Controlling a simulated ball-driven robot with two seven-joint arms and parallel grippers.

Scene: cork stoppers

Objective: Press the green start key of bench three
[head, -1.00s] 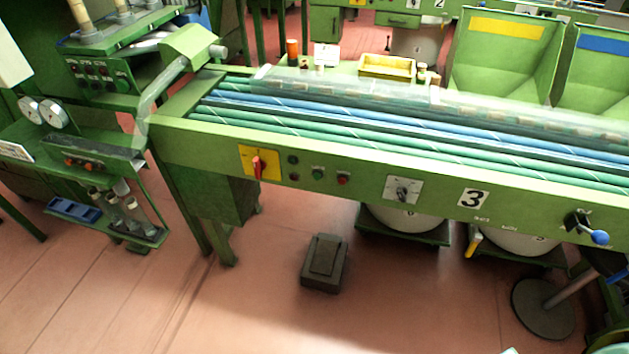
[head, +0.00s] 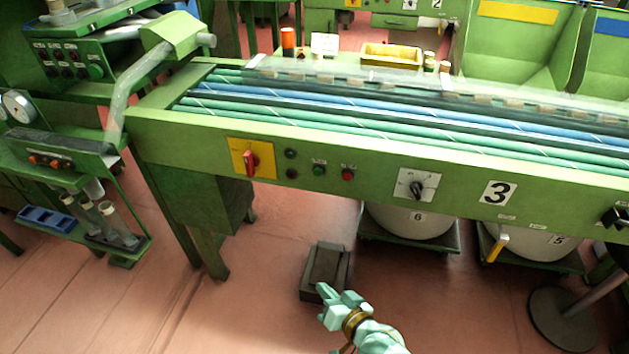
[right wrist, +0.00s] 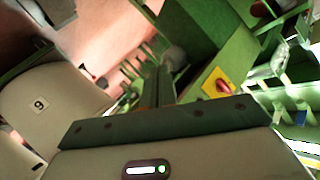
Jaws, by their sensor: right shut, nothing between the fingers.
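Bench three is a long green bench with a plate marked 3 (head: 497,194) on its front rail. The green start key (head: 319,170) is a small round button on that rail, left of a red button (head: 348,175) and right of two dark buttons. My right gripper (head: 323,290) is pale teal, shut and empty. It shows low in the head view, below the green key in the picture and clearly apart from it, overlapping the floor pedal. In the right wrist view I cannot make out the green key. My left gripper is not in view.
A yellow plate with a red rotary switch (head: 251,161) sits left of the keys; it also shows in the right wrist view (right wrist: 217,88). A rotary knob (head: 417,187) is to the right. A dark pedal (head: 325,268) lies on the floor. White drums (head: 410,221) stand under the bench.

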